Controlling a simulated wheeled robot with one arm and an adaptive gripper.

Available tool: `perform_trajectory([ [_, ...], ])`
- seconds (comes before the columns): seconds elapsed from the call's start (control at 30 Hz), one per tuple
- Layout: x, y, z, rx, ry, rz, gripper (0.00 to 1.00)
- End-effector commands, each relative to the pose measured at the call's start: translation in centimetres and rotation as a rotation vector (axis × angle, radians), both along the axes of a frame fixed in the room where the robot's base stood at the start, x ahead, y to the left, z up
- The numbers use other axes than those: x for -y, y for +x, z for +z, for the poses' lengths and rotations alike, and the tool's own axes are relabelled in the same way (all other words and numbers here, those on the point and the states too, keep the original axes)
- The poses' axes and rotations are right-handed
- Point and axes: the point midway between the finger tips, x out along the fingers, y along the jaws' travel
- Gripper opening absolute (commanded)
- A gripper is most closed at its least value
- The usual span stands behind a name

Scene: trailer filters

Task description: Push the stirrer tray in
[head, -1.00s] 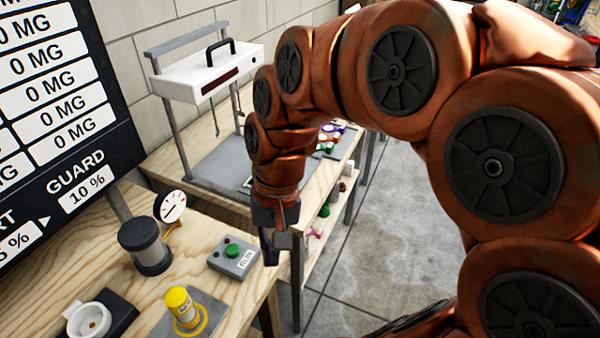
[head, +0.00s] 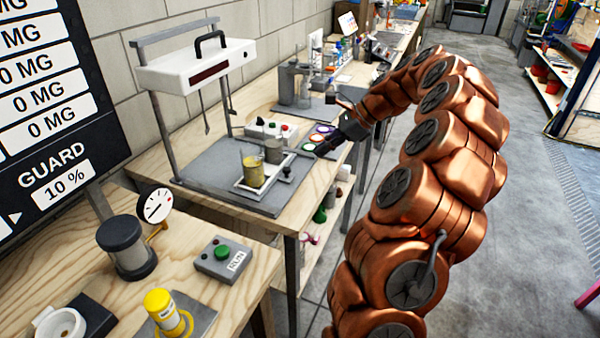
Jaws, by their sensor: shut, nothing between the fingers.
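The stirrer tray (head: 247,193) is a shallow white-rimmed tray on the grey base plate (head: 215,172), in front of the stirrer stand. A beaker with yellow content (head: 253,172) and a grey cup (head: 274,151) stand on it. A small dark knob or handle (head: 286,173) shows at its right side. My gripper (head: 322,149) is shut and empty, to the right of the tray, above the bench's right edge. A gap shows between them in the picture; I cannot tell its depth.
The white stirrer head (head: 196,66) hangs over the plate on grey posts, with thin rods below. The near bench holds a RUN button box (head: 224,258) and a gauge (head: 155,206).

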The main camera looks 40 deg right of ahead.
Motion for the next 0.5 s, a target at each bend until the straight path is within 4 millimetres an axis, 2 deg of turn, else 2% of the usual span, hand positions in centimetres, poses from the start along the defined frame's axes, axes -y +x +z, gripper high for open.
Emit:
perform_trajectory([
  [0.03,1.8,-0.2,-0.9,-0.012,0.021,-0.056,0.00],
  [0.1,3.6,-0.3,-1.5,-0.024,0.045,-0.117,0.00],
  [0.2,5.1,-0.6,-2.0,-0.037,0.065,-0.168,0.00],
  [0.33,5.3,-0.4,-2.4,-0.042,0.075,-0.187,0.00],
  [0.5,4.1,0.4,-3.8,-0.045,0.078,-0.183,0.00],
])
